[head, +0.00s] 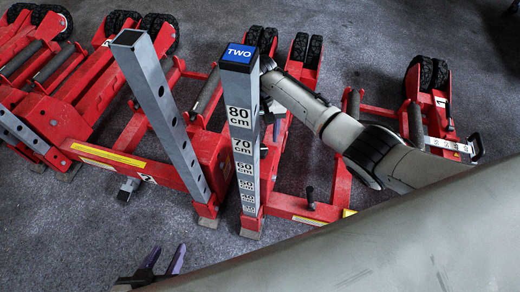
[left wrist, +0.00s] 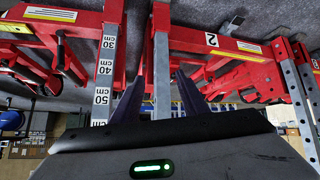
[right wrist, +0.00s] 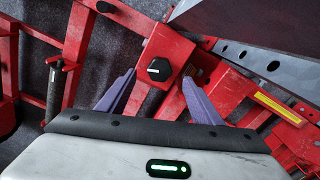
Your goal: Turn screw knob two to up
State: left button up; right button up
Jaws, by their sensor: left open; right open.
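A black six-sided knob (right wrist: 158,69) with a white line across it sits on a red post in the right wrist view. The line runs roughly left to right there. My right gripper (right wrist: 158,78) is open, with one purple finger on each side of the knob; I cannot tell if they touch it. In the head view the right hand is mostly hidden behind the upright post marked TWO (head: 238,70). My left gripper (head: 167,256) is open and empty near the bottom edge. It also shows in the left wrist view (left wrist: 158,88), before grey and red posts.
Several red trolley jacks with black wheels (head: 307,50) stand close together. A second grey post with holes (head: 160,105) rises left of the TWO post. A jack labelled 1 (head: 440,103) is at the right. Bare grey floor (head: 330,22) shows at the back.

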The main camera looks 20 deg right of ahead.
notch_tip(320, 180, down, 7)
jog(key=b, duration=0.2)
jog(key=shift+f+b, duration=0.2)
jog(key=shift+b, duration=0.2)
pick_arm(q)
jog(key=shift+d+f, duration=0.2)
jog(key=shift+f, duration=0.55)
pick_arm(e)
jog(key=c, duration=1.1)
